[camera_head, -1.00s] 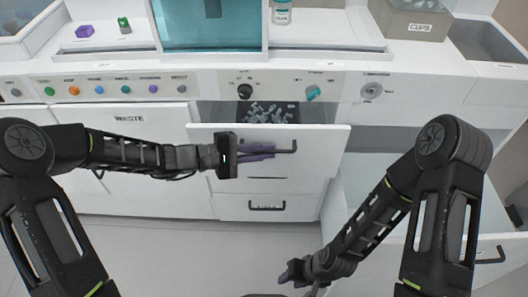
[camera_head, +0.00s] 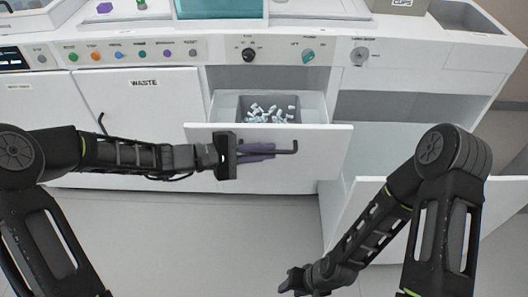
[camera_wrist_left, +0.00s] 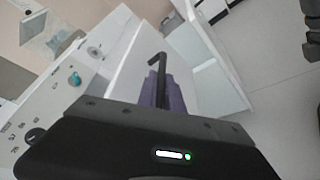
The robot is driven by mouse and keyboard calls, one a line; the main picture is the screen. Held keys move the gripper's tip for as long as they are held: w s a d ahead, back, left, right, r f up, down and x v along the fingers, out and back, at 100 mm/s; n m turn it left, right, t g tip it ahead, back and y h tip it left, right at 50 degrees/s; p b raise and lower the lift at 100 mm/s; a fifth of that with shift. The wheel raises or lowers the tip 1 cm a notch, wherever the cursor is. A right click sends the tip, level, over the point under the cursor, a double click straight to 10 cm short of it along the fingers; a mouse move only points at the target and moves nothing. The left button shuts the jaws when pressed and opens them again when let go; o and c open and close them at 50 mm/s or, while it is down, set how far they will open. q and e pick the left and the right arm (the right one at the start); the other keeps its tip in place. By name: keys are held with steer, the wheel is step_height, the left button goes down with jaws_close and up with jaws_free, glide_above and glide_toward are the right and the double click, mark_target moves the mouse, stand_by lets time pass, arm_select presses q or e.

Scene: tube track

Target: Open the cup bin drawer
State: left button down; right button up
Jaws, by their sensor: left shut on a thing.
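The drawer (camera_head: 318,153) in the middle of the white cabinet is pulled out, with a grey bin (camera_head: 243,107) holding several small pale pieces inside. My left gripper (camera_head: 272,151) is shut on the black bar handle (camera_head: 294,147) at the drawer's front. The handle (camera_wrist_left: 156,62) and the purple fingers also show in the left wrist view. Any label on the drawer front is hidden or not readable. My right gripper (camera_head: 290,282) is low at the bottom of the head view, apart from the cabinet; its fingers are too small to judge.
A control panel (camera_head: 130,52) with several coloured knobs runs above the doors. The door marked WASTE (camera_head: 140,115) is at left. Another white drawer (camera_head: 350,215) stands out at right behind my right arm. The grey floor (camera_head: 240,230) is clear.

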arm_select(q)
steer(key=c, duration=1.5)
jaws_free()
steer(key=v, duration=0.7)
steer(key=shift+a+p, duration=0.35)
steer(key=shift+s+r, duration=0.1)
